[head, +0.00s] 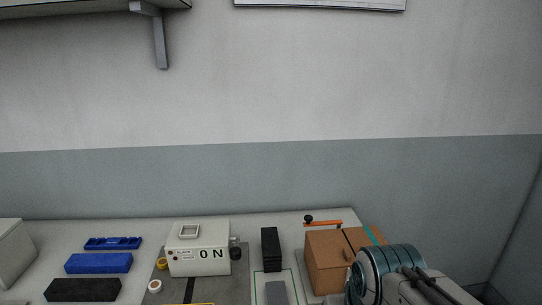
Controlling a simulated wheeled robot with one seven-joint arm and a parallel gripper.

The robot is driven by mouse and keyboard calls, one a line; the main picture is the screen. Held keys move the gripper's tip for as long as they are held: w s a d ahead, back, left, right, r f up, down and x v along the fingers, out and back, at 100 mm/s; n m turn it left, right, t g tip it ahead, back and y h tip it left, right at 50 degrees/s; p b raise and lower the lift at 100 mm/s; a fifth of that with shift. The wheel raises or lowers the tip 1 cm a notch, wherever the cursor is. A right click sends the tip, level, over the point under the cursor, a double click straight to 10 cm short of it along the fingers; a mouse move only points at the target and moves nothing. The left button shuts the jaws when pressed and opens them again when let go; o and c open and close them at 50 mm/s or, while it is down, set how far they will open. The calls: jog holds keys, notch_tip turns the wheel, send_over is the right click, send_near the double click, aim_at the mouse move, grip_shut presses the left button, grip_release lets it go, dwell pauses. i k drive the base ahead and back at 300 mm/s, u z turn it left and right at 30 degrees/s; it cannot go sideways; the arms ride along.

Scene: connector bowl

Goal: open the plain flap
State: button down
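A brown box (324,274) stands on the bench at the lower right. Its top shows two brown panels with a dark seam between them. The left panel (325,243) is plain and looks closed and flat. The right panel (358,237) has a teal stripe across it. A small tan knob sits near the box's front right, close to the seam. My arm, with a teal-ringed joint, covers the box's right front side. My gripper is not visible in the head view.
An orange bar with a black knob (323,222) is behind the box. Blue (98,263) and black (83,289) blocks lie farther left. The wall is close behind the bench.

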aim_at(330, 248)
jog(key=z, duration=0.45)
jog(key=k, duration=0.5)
jog(key=z, duration=0.7)
jog(key=i, duration=0.95)
jog(key=u, duration=0.7)
